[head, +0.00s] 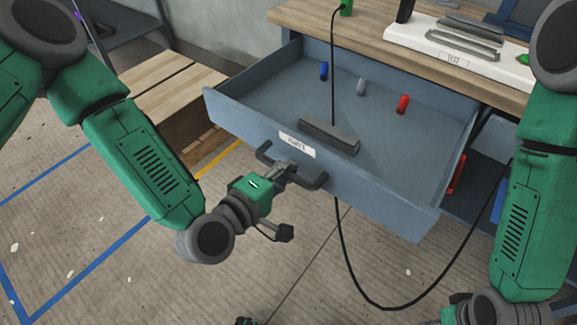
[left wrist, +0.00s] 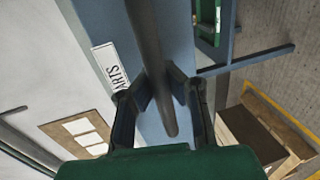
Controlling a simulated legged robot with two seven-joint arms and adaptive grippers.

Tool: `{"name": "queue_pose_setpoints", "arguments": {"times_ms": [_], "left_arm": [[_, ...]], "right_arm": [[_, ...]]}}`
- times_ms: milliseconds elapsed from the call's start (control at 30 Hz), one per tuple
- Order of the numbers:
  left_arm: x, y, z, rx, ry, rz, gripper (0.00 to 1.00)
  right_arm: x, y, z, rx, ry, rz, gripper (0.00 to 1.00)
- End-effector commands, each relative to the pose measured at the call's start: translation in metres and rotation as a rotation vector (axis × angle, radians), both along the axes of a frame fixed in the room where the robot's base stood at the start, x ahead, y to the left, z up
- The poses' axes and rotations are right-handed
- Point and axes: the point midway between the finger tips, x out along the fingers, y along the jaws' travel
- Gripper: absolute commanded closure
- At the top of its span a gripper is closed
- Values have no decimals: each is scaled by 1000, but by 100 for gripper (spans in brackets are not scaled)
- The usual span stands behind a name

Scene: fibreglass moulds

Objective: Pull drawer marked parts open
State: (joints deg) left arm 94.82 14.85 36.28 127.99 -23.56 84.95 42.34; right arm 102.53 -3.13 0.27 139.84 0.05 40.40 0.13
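The drawer (head: 436,176) marked PARTS is a blue-grey box pulled well out from under the wooden worktop. Its white label (head: 297,144) is on the front panel and also shows in the left wrist view (left wrist: 110,67). A dark bar handle (head: 312,183) crosses the front below the label. My left gripper (head: 285,169) is at the handle. In the left wrist view, the handle bar (left wrist: 152,60) runs between its two fingers (left wrist: 160,92), which look closed against it.
Inside the drawer are a blue, a grey and a red cylinder (head: 403,104); a dark grey block (head: 329,136) lies by its front. A black cable (head: 352,286) hangs in front. A wooden crate (head: 165,100) stands left of the drawer. A white TEST board (head: 462,56) lies on the worktop (head: 300,14).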

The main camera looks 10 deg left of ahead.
Motion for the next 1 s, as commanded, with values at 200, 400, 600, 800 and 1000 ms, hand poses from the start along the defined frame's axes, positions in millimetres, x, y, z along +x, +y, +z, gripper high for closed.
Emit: {"name": "queue_pose_setpoints", "arguments": {"times_ms": [200,400,600,800,1000], "left_arm": [[1,2,-2,4,2,5,66],[1,1,0,2,-1,5,66],[-9,6,1,2,2,3,66],[-37,23,8,2,4,4,66],[-57,36,12,3,3,5,66]], "right_arm": [[0,0,0,0,0,0,53],[0,0,0,0,0,0,53],[-2,0,1,0,-2,0,53],[-2,0,1,0,-2,0,53],[-2,0,1,0,-2,0,53]]}}
